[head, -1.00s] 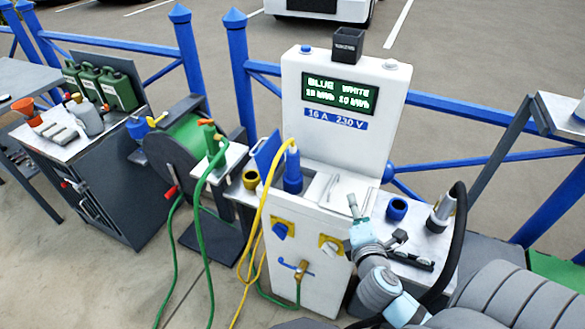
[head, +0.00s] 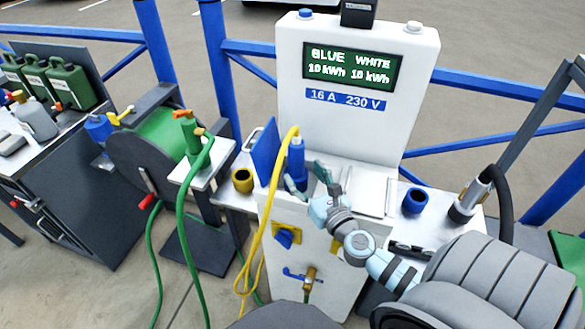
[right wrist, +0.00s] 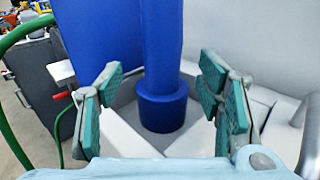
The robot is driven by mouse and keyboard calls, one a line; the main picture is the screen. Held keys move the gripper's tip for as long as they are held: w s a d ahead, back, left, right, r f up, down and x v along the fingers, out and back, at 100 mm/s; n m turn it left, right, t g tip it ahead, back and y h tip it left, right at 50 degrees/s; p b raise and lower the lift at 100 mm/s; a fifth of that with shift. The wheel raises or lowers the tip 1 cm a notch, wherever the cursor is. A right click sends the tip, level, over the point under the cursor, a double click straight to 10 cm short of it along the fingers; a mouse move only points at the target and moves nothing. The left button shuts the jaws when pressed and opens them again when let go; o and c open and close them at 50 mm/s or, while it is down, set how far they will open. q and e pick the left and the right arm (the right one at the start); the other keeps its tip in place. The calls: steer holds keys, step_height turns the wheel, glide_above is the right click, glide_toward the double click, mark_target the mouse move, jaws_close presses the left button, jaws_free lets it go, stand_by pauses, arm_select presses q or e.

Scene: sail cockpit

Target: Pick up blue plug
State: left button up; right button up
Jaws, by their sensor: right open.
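The blue plug (head: 297,158) stands upright on the white pedestal's ledge, with a yellow cable (head: 262,200) arching from its top. My right gripper (head: 307,179) is open beside it, its teal fingers spread toward the plug. In the right wrist view the plug (right wrist: 162,60) is upright ahead, between the two open fingers in the picture. Its wider blue foot sits in a pale recess. I cannot tell whether the plug lies inside the jaws or just beyond the tips. No finger visibly touches it. My left gripper is not in view.
A blue flap (head: 265,151) stands close left of the plug. The white pedestal (head: 350,138) with its display rises behind. A yellow-rimmed cup (head: 243,180) stands left, a blue ring (head: 415,200) right. A green hose reel (head: 160,137) is farther left.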

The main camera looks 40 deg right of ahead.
mark_target(298, 163)
steer(key=w+r, duration=0.2)
steer(key=w, duration=0.1)
steer(key=shift+d, duration=0.15)
steer(key=shift+w+d+f, duration=0.15)
steer(key=shift+w+f, duration=0.05)
steer(key=shift+w, duration=0.2)
steer(key=shift+w+d+f, duration=0.1)
steer(key=shift+w+f, duration=0.05)
steer(key=shift+w, duration=0.25)
steer(key=shift+w+d+f, duration=0.25)
steer(key=shift+w+f, duration=0.15)
steer(key=shift+w, duration=0.05)
steer(key=shift+w+d+f, duration=0.2)
steer(key=shift+w+f, duration=0.15)
steer(key=shift+w, duration=0.1)
steer(key=shift+s+a+r, duration=0.1)
steer(key=shift+s, duration=0.05)
steer(key=shift+c, duration=0.9)
steer(key=shift+s+a+r, duration=0.1)
steer(key=shift+s+r, duration=0.1)
steer(key=shift+s, duration=0.05)
steer(key=c, duration=0.3)
steer(key=shift+s+a+r, duration=0.1)
steer(key=shift+s, duration=0.05)
steer(key=c, duration=0.4)
steer(key=shift+c, duration=1.3)
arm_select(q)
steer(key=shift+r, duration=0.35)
arm_select(e)
jaws_close()
